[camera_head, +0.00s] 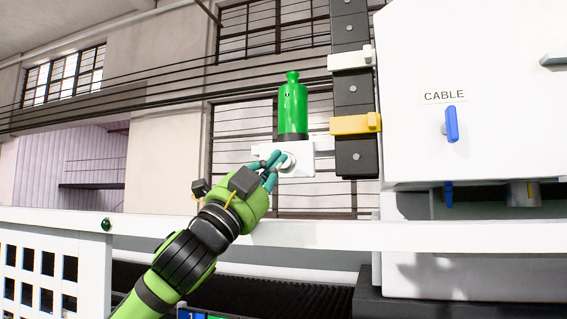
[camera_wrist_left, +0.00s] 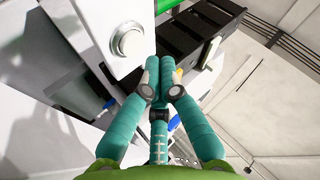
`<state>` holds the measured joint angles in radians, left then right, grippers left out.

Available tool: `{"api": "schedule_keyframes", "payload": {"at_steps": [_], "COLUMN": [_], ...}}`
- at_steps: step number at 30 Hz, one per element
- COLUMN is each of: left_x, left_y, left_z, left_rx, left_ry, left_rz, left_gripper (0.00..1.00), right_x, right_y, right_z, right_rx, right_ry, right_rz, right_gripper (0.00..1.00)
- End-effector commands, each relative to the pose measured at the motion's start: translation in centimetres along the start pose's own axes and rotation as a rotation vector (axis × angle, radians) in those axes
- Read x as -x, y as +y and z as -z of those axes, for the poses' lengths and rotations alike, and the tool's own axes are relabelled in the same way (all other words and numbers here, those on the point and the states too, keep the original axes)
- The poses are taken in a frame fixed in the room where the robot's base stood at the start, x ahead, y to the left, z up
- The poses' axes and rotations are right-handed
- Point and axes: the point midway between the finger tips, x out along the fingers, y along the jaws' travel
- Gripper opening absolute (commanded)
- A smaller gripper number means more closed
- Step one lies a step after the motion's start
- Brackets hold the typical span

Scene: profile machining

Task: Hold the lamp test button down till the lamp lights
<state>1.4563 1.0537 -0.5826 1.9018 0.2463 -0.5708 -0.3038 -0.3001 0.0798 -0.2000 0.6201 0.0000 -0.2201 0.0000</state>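The green lamp (camera_head: 293,112) stands upright on a white box (camera_head: 305,150). I cannot tell from its bright green colour whether it is lit. The round, pale test button (camera_head: 289,161) is on the front of the box. In the wrist view the button (camera_wrist_left: 127,42) shows whole on the box (camera_wrist_left: 95,18). My left gripper (camera_head: 276,161) is in front of the box, at the button's left edge in the head view. In the wrist view its teal fingers (camera_wrist_left: 161,72) are drawn together with nothing between them, and their tips appear beside the button. Contact cannot be told. My right gripper is not in view.
A dark vertical rail (camera_head: 354,95) with a yellow clamp (camera_head: 352,124) stands right of the lamp. A white cabinet labelled CABLE with a blue handle (camera_head: 452,124) is further right. A white horizontal bar (camera_head: 400,236) crosses below the box.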

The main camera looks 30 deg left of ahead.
Motion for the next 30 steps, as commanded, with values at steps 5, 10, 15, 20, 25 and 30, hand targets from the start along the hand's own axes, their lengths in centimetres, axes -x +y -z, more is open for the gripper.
{"api": "schedule_keyframes", "payload": {"at_steps": [5, 10, 15, 20, 25, 30], "left_x": [1.4, 2.4, 2.8, 2.8, 2.7, 2.7], "left_y": [-1.0, -1.7, -2.0, -2.0, -2.0, -2.0], "left_z": [1.0, 1.7, 2.0, 2.0, 2.0, 2.0], "left_rx": [-0.002, -0.002, -0.001, -0.001, -0.001, -0.001], "left_ry": [0.002, 0.001, 0.001, 0.001, 0.001, 0.001], "left_rz": [0.003, 0.001, 0.001, 0.001, 0.001, 0.001], "left_gripper": [0.00, 0.00, 0.00, 0.00, 0.00, 0.00], "right_x": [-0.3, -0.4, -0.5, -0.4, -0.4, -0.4], "right_y": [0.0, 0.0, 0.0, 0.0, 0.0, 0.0], "right_z": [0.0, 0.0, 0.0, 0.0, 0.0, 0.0], "right_rx": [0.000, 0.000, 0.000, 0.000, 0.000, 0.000], "right_ry": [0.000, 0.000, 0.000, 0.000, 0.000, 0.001], "right_rz": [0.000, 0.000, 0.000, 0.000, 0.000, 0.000], "right_gripper": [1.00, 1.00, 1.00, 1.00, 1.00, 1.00]}}
